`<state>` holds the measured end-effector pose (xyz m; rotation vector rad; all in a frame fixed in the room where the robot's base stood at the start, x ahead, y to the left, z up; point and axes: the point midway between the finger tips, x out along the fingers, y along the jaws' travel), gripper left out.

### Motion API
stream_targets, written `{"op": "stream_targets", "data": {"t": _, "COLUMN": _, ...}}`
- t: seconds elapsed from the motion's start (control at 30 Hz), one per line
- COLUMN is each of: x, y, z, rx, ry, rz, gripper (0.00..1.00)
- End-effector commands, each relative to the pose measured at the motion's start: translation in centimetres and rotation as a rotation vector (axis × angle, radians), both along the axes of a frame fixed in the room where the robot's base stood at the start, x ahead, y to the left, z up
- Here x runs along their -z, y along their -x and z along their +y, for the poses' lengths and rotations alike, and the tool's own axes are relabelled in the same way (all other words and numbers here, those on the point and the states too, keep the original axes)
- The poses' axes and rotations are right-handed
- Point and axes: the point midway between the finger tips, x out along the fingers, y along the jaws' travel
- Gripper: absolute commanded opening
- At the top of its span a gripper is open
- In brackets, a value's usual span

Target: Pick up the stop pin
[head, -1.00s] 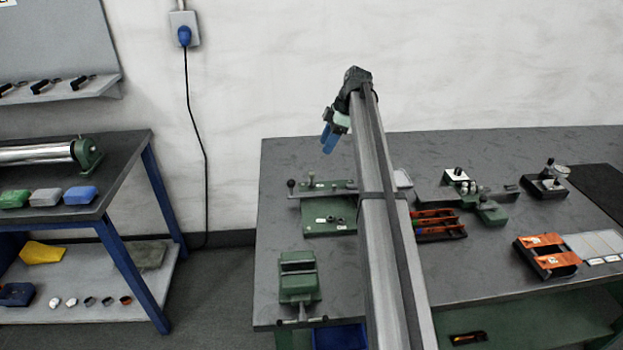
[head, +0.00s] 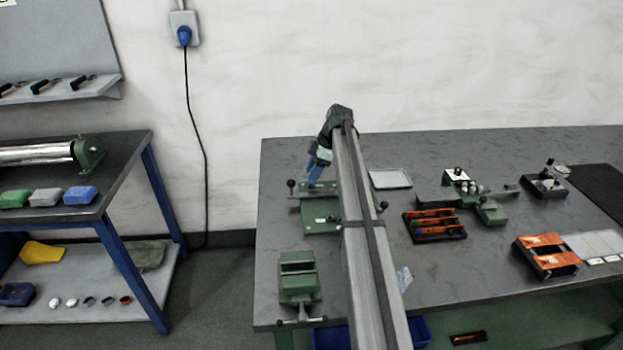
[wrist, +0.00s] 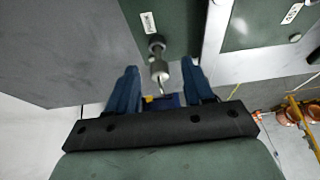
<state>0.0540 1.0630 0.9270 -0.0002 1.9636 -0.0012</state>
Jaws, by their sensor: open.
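In the wrist view, a small silver metal pin with a thin tip (wrist: 160,72), which looks like the stop pin, shows between the two blue fingers of my gripper (wrist: 160,70). A dark round knob or collar (wrist: 157,42) lies just beyond it. The fingers are apart, with a gap on either side of the pin, and I see no contact. In the head view, my gripper (head: 314,181) is low over the back of the green fixture plate (head: 320,215). My arm hides the plate's right part, and the pin cannot be made out there.
A lever with a dark ball knob (head: 291,183) stands at the plate's left. A green vise (head: 298,281) sits in front. To the right are a pale tray (head: 390,178), a dark tray with orange-handled tools (head: 435,224) and a green clamp fixture (head: 490,212).

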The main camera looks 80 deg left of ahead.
Motion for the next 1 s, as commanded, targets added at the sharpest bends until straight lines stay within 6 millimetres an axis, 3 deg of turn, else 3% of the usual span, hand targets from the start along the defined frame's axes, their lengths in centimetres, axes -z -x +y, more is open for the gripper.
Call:
{"op": "stream_targets", "data": {"t": 0.3, "x": 0.66, "y": 0.28, "z": 0.04, "rx": 0.001, "ry": -0.002, "rz": 0.0, "gripper": 0.51}}
{"op": "stream_targets", "data": {"t": 0.83, "x": 0.65, "y": 0.28, "z": 0.02, "rx": 0.0, "ry": -0.001, "rz": 0.0, "gripper": 0.0}}
{"op": "stream_targets", "data": {"t": 1.0, "x": 0.64, "y": 0.28, "z": 0.03, "rx": 0.0, "ry": -0.001, "rz": 0.0, "gripper": 0.0}}
